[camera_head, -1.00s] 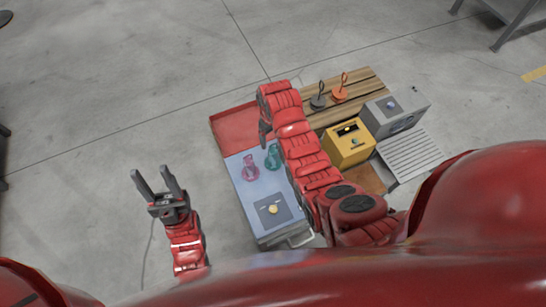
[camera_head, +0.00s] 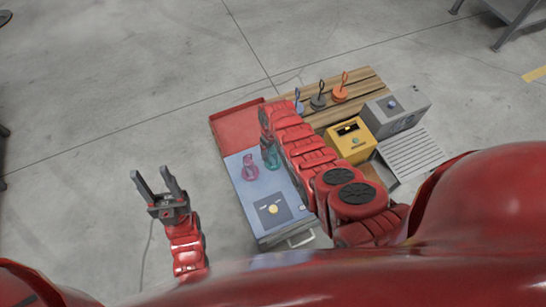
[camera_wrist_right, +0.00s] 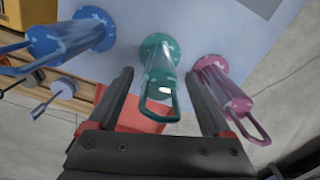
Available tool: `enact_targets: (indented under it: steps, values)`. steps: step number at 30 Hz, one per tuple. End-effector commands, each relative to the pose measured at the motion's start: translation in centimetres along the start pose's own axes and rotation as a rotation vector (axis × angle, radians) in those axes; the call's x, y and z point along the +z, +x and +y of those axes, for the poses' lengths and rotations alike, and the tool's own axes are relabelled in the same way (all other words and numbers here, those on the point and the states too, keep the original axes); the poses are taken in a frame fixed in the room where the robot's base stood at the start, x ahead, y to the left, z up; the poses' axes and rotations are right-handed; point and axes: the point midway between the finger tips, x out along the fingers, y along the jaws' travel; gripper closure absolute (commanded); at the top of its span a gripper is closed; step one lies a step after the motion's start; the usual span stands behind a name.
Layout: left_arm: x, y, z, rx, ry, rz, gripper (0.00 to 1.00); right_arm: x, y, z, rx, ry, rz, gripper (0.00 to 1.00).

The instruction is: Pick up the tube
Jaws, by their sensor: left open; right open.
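A teal tube (camera_head: 272,160) with a loop handle and a pink tube (camera_head: 250,168) stand on the light blue surface. Both also show in the right wrist view, teal (camera_wrist_right: 160,68) in the middle and pink (camera_wrist_right: 222,85) to its right. A blue tube (camera_wrist_right: 68,38) shows at left there; my right arm hides it in the head view. My right gripper (camera_wrist_right: 159,76) is open, with one finger on each side of the teal tube in the picture; contact cannot be told. My left gripper (camera_head: 152,172) is open and empty over the floor.
A red tray area (camera_head: 235,128) adjoins the light blue surface (camera_head: 240,190). A wooden board (camera_head: 365,82) bears blue, dark and orange looped pieces. A yellow box (camera_head: 350,142) and a grey box (camera_head: 398,108) stand to the right. Open floor lies left.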

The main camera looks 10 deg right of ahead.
Motion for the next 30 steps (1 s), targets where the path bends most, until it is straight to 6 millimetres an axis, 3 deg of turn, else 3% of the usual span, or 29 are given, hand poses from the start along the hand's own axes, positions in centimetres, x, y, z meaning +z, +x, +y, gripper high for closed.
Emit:
enact_targets:
  steps: [3,14,28,30]
  values:
    - [0.14,-0.84,0.04,0.0,0.0,0.0,0.5,-0.06,1.17,0.02,0.0,0.0,0.001,0.17]
    - [0.16,-0.93,0.05,0.0,0.0,0.0,0.5,-0.09,1.42,0.04,0.001,0.0,0.003,0.17]
    - [0.15,-0.92,0.05,0.0,0.0,0.0,0.5,-0.06,1.44,0.04,0.001,0.0,0.002,0.98]
    - [0.15,-0.92,0.05,0.0,0.0,0.0,0.5,-0.05,1.45,0.04,0.001,0.0,0.002,1.0]
